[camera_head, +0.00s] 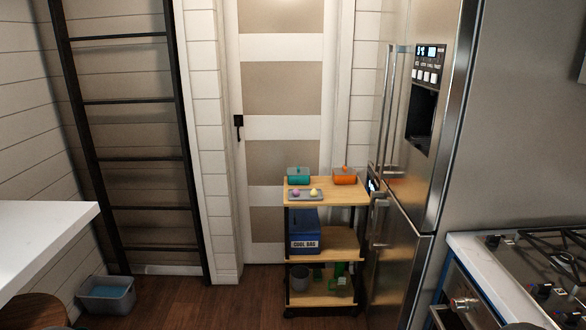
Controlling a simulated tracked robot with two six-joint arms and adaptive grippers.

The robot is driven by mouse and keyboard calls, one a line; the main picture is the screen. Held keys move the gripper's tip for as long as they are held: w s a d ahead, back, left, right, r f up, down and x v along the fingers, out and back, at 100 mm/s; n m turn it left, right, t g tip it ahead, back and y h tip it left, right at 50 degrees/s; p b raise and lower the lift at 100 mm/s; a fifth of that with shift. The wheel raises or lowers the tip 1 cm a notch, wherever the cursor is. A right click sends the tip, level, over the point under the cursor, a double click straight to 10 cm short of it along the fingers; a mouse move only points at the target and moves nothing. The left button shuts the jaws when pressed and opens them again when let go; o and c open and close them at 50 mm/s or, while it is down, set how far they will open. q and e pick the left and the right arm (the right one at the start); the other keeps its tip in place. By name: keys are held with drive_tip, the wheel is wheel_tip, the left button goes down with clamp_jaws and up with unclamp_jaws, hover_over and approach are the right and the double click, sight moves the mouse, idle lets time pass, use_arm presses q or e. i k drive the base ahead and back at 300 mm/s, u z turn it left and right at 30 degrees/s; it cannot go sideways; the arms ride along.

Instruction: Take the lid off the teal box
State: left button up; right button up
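The teal box (299,180) stands on the top shelf of a wooden trolley (342,197), at its back left. A greyish lid (298,171) with a small knob sits on top of the box. The trolley is some way off, in front of the door. Neither of my grippers shows in the head view.
An orange box (344,178) stands right of the teal one; a grey tray (306,199) with small items lies in front. A blue cool bag (305,240) is below. The fridge (412,200) closes in the right. Open floor (190,300) lies left, beside a grey bin (108,300).

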sight(294, 179)
drive_tip(key=u, duration=0.1)
drive_tip(key=i, duration=1.35)
drive_tip(key=u, duration=0.2)
drive_tip(key=i, duration=1.45)
drive_tip(key=u, duration=0.15)
